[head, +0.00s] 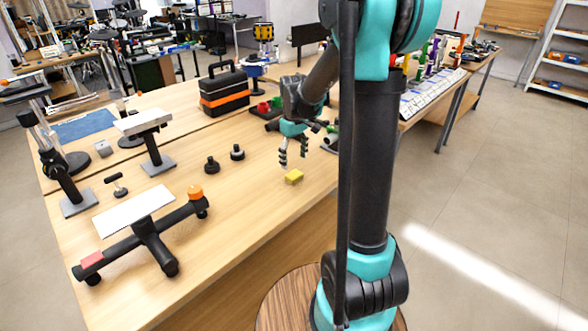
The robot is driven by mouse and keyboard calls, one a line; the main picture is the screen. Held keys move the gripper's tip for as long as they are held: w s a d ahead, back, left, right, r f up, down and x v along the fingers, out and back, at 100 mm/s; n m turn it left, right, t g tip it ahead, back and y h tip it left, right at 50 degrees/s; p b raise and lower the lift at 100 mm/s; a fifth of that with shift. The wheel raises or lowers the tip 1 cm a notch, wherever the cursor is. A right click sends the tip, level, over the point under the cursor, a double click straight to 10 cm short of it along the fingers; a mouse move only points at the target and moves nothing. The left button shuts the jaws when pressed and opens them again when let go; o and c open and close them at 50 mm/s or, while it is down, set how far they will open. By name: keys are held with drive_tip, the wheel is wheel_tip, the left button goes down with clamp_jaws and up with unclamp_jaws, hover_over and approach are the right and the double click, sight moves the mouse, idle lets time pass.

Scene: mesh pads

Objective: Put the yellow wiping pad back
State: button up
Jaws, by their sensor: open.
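The yellow wiping pad (293,177) is a small block lying on the wooden table (245,200) near its front edge. My gripper (293,160) is open and points down just above and behind the pad, with a small gap seeming to show between fingers and pad. The fingers look empty. A black stand with a white plate (135,212) has an orange pad (195,192) on one arm end and a red pad (92,259) on the other. Its other arm ends look bare and black.
Two black knobs (212,165) stand left of my gripper. A black and orange toolbox (224,90) is behind. Black stands (155,150) and a small T-shaped tool (117,185) are at the left. The table between pad and white-plate stand is mostly clear.

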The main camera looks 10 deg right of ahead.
sight(294, 174)
wheel_tip(294, 174, up, 5)
drive_tip(key=s+d+f+m+t, duration=0.2)
drive_tip(key=s+f, duration=0.3)
drive_tip(key=s, duration=0.6)
drive_tip(key=s+d+f+m+t, duration=0.2)
drive_tip(key=s+f+m, duration=0.3)
drive_tip(key=s, duration=0.6)
drive_tip(key=shift+f, duration=0.15)
